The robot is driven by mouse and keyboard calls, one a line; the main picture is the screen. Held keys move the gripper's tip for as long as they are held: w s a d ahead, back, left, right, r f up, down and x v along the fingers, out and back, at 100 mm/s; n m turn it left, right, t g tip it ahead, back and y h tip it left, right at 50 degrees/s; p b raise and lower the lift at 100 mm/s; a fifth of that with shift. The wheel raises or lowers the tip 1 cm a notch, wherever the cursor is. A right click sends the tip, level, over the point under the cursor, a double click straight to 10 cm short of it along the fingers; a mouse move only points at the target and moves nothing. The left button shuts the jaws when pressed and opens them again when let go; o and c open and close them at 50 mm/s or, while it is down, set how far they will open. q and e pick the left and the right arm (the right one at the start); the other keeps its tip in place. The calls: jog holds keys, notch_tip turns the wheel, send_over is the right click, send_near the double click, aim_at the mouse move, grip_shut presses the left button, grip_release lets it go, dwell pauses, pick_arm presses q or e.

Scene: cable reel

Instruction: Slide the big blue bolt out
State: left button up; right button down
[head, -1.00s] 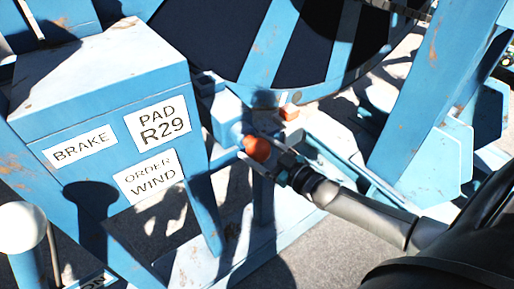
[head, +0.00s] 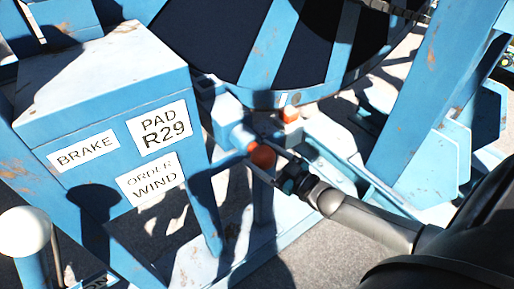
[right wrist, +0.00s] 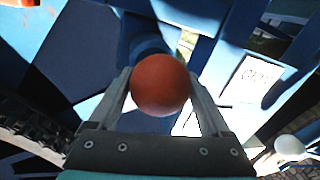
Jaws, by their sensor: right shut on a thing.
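The big blue bolt (head: 243,139) is a thick blue rod with a round orange knob (head: 263,156) at its end. It sticks out of a blue housing (head: 227,112) beside the brake box, below the reel. My right gripper (head: 260,159) is shut on the knob, with one finger on each side. In the right wrist view the knob (right wrist: 160,84) sits between the two grey fingers, and part of the blue rod (right wrist: 150,40) shows behind it. My left gripper is not in view.
A blue box (head: 105,120) with white labels stands left of the bolt. A white ball-topped lever (head: 24,231) is at the lower left. A second orange piece (head: 290,113) sits behind the knob. A slanted blue beam (head: 425,95) stands at right, near my arm.

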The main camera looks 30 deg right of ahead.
jog(key=p+v, duration=0.1)
jog(key=v, duration=0.2)
jog(key=a+p+v, duration=0.1)
jog(key=v, duration=0.1)
jog(key=p+v, duration=0.2)
jog(key=v, duration=0.1)
jog(key=shift+s+a, duration=0.25)
jog(key=shift+s, duration=0.35)
jog(key=shift+f, duration=0.1)
jog(key=shift+c, duration=0.8)
grip_release()
jog(key=shift+s, duration=0.1)
jog(key=shift+o, duration=0.8)
jog(key=shift+s, duration=0.1)
jog(key=v, duration=1.5)
